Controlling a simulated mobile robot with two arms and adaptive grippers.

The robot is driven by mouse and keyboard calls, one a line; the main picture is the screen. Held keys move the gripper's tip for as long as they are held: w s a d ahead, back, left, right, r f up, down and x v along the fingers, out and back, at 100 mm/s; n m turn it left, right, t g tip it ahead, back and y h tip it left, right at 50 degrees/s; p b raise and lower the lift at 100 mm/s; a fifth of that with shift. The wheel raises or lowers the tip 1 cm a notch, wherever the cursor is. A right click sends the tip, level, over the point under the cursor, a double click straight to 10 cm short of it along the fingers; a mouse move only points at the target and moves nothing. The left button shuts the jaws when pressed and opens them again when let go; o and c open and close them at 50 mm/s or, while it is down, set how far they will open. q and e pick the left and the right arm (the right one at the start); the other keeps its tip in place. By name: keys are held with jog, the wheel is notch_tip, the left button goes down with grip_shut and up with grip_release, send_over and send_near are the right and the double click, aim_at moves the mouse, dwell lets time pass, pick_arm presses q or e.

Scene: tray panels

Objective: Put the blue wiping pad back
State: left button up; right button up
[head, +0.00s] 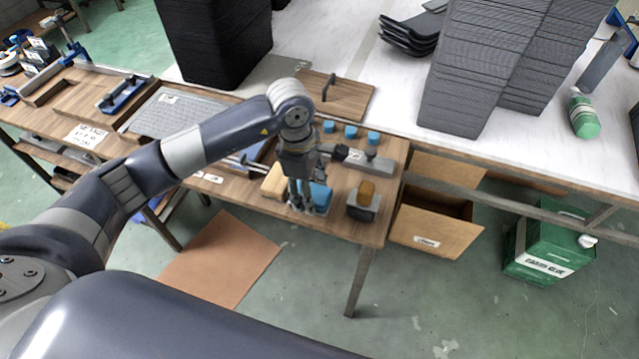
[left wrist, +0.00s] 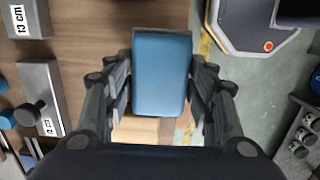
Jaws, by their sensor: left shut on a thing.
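The blue wiping pad (head: 321,196) is between the fingers of my left gripper (head: 308,203), over the front part of the wooden table (head: 345,228). In the left wrist view the blue pad (left wrist: 162,72) fills the space between the two fingers, and my left gripper (left wrist: 161,88) is shut on it. I cannot tell whether the pad touches the surface below. A pale wooden block (head: 274,182) lies just left of the pad; it also shows partly hidden under the pad in the left wrist view (left wrist: 136,130). My right gripper is not in view.
Right of the pad stands a dark block with an amber top (head: 366,194). Behind are a grey metal block (head: 370,160) and three small blue pieces (head: 351,132). Tall dark stacks (head: 470,70) stand on the white bench.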

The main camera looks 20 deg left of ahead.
aim_at(319, 188)
pick_arm(q)
jog(key=shift+w+d+f+p, duration=0.15)
jog(key=shift+w+d, duration=0.1)
jog(key=shift+w, duration=0.7)
jog(key=shift+w+d+p, duration=0.15)
jog(key=shift+w+d, duration=0.05)
jog(key=shift+w, duration=0.75)
notch_tip(319, 188, down, 3)
jog(key=shift+f+p, duration=0.15)
jog(key=shift+p, duration=0.5)
jog(key=shift+f, duration=0.15)
jog(key=shift+f, duration=0.1)
jog(key=shift+f+b, duration=0.15)
jog(key=shift+b, duration=0.2)
jog(key=o, duration=1.1)
